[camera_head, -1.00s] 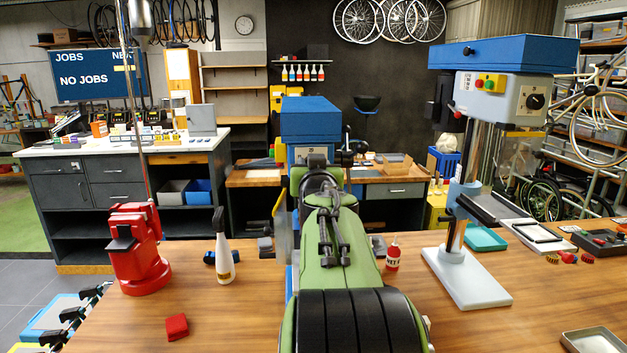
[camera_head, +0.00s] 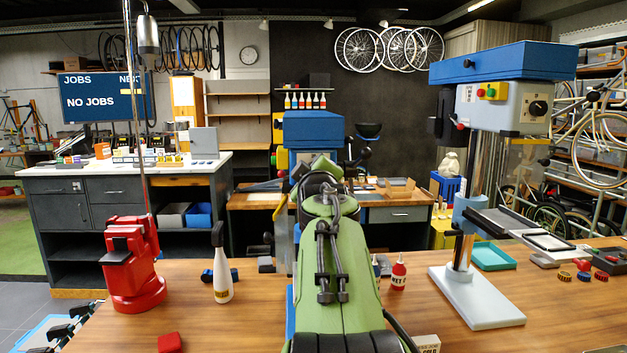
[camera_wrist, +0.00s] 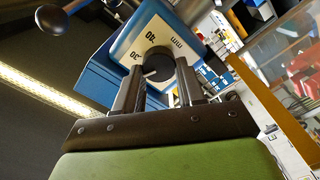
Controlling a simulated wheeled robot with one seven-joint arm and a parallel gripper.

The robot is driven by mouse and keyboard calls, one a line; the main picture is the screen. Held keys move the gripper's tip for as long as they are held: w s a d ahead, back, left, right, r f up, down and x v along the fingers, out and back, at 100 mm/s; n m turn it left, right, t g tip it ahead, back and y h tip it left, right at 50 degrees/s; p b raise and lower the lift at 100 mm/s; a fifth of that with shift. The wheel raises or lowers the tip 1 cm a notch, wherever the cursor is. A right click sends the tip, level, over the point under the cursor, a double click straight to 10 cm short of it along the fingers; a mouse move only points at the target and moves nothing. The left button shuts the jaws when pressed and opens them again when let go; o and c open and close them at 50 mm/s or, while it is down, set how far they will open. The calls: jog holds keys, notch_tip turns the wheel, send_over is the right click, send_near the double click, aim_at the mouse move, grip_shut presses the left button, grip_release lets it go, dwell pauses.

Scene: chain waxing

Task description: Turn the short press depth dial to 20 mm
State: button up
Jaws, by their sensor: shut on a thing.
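The short press (camera_head: 313,130) has a blue head and stands at the middle of the bench, partly hidden behind my green arm. In the wrist view its pale dial plate (camera_wrist: 125,48) carries the marks 30, 40 and mm. The round black dial (camera_wrist: 160,62) sits on that plate, with a short white line at its lower left. I cannot read its exact setting. My gripper (camera_wrist: 164,76) has one dark finger on each side of the dial and is shut on it. In the head view my arm hides the dial.
A taller blue drill press (camera_head: 505,90) stands at the right. A red machine (camera_head: 132,260), a white bottle (camera_head: 222,272) and a red cube (camera_head: 170,343) are at the left. A red bottle (camera_head: 398,273) stands right of my arm. The front right bench top is mostly clear.

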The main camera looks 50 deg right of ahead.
jog(key=shift+f+n+b, duration=0.15)
jog(key=shift+n+b, duration=0.25)
jog(key=shift+n, duration=0.65)
jog(key=shift+f+n+b, duration=0.15)
jog(key=shift+n+b, duration=0.25)
jog(key=shift+n, duration=0.65)
jog(key=o, duration=1.1)
jog(key=shift+r, duration=0.1)
jog(key=shift+c, duration=0.2)
jog(key=b+v, duration=0.2)
jog(key=v, duration=1.3)
jog(key=shift+s+a, duration=0.25)
jog(key=shift+a, duration=0.05)
